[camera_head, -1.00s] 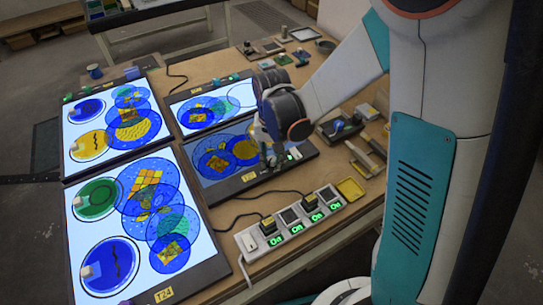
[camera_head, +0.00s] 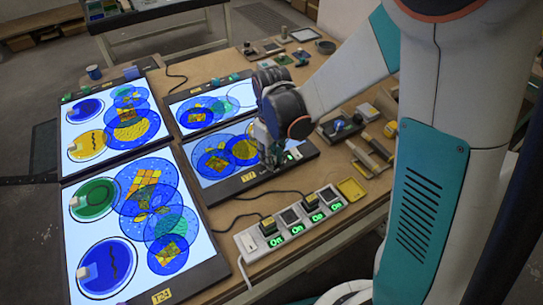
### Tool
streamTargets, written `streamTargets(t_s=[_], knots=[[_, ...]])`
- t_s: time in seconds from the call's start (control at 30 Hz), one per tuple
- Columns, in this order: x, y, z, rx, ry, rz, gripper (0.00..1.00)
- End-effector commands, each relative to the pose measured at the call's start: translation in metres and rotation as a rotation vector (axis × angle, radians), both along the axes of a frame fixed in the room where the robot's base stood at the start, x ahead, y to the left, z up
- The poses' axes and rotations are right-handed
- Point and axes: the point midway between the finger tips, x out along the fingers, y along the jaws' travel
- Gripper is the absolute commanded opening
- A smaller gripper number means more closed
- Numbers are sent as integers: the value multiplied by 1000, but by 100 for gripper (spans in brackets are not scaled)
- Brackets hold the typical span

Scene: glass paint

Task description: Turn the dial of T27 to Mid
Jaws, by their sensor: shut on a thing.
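The T27 light panel (camera_head: 212,181) lies on the table with a yellow label (camera_head: 248,176) on its front edge. Its lit face carries blue and yellow glass discs. My gripper (camera_head: 272,166) points down at the panel's right part, where the dial would be. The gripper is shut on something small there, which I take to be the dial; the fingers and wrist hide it. A small green-lit display (camera_head: 292,155) shows just right of the fingers. I cannot read the dial's setting.
A power strip (camera_head: 250,243) with several green "On" displays lies in front of T27. The T24 panel (camera_head: 213,268) and another lit panel (camera_head: 72,172) lie to the left. A smaller lit panel (camera_head: 172,101) is behind. Tools and a yellow tray (camera_head: 352,189) are at right.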

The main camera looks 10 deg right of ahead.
Motion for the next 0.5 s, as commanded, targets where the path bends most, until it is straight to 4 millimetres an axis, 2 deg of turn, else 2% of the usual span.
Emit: streamTargets(t_s=[0.2,0.5], knots=[[0,0,0,-1,1,85,0],[0,0,0,-1,1,124,0]])
